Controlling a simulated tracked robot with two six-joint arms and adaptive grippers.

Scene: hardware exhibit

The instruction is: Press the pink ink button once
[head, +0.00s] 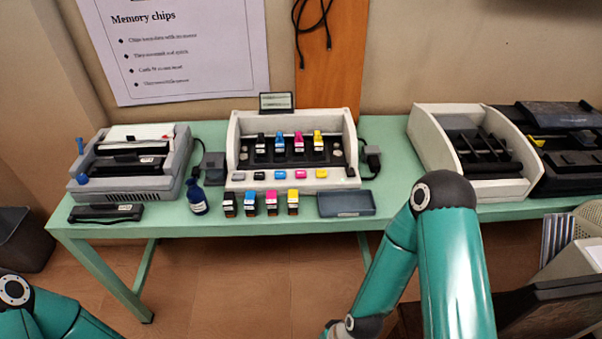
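The pink ink button (300,173) is on the front ledge of a white ink cartridge machine (235,150) on the green table (180,220). It sits in a row of small buttons, between a cyan button (280,174) and a yellow button (321,172). Nothing touches or covers it. Parts of my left arm show at the bottom left and my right arm rises at the lower right. Both grippers are outside the picture, so their fingers are hidden.
Loose ink cartridges (271,203) stand in front of the machine, with a dark blue bottle (197,198) to their left and a grey tray (346,204) to their right. A grey printer (130,165) stands at left, an open white unit (470,150) at right.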

